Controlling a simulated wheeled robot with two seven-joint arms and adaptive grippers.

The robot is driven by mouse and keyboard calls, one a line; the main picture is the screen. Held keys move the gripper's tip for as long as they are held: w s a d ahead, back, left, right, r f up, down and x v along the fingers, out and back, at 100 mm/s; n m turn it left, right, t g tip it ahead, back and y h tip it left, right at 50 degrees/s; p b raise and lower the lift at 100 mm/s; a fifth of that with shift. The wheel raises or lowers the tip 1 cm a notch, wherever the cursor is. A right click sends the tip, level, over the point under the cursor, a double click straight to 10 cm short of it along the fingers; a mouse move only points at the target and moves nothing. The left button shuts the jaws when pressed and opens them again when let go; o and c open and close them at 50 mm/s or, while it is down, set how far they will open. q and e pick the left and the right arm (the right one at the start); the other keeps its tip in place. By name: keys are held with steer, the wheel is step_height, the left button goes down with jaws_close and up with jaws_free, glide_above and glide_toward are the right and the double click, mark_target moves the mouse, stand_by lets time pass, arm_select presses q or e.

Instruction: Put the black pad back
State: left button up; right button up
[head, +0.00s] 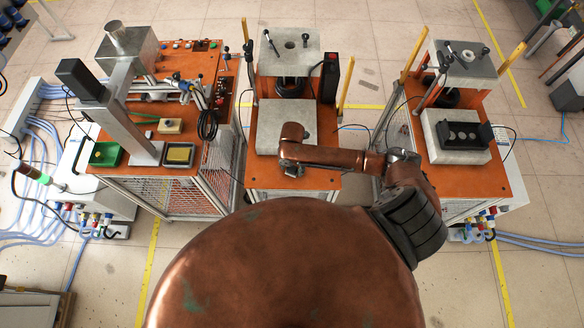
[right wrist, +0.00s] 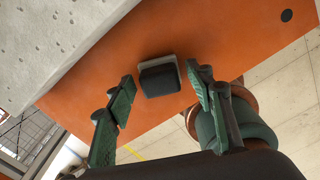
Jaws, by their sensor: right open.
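The black pad (right wrist: 159,79) lies on the orange tabletop (right wrist: 100,75) in the right wrist view, with a pale grey edge showing along its far side. My right gripper (right wrist: 161,80) is open, with one green-black finger to each side of the pad and visible gaps between. Whether the fingertips are down at the pad's height I cannot tell. In the head view my right wrist and gripper (head: 291,168) are over the front of the middle station, and the pad cannot be made out there. My left gripper is not in view.
A grey block (head: 270,125) stands on the middle station beside my right wrist. The right station has a black holder (head: 464,137) with discs on a grey block. The left station carries a green tray (head: 105,154) and equipment. Yellow posts (head: 346,85) rise beside the stations.

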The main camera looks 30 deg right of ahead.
mark_target(292, 168)
step_height(292, 168, up, 12)
steer(key=shift+r+b, duration=0.15)
steer(key=shift+b, duration=0.2)
